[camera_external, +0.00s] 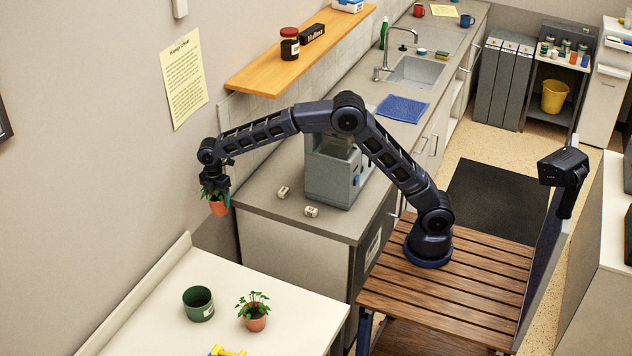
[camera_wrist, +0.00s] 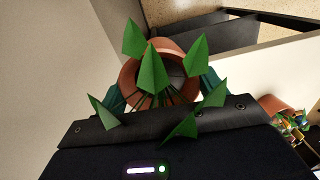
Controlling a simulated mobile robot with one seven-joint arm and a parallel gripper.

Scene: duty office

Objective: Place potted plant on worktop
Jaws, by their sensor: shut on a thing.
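A potted plant (camera_external: 219,207) in an orange terracotta pot hangs in my gripper (camera_external: 216,188), close to the left wall and above the gap left of the grey counter. In the wrist view the pot (camera_wrist: 172,53) and its pointed green leaves (camera_wrist: 152,72) fill the middle, and the fingers (camera_wrist: 210,82) show on both sides. My gripper is shut on it. The worktop (camera_external: 270,194) is the grey counter top along the wall; its near end lies to the right of the held plant. A second potted plant (camera_external: 254,312) stands on the white table.
The white table (camera_external: 180,335) in front holds a green pot (camera_external: 198,304) and a yellow item (camera_external: 227,351).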

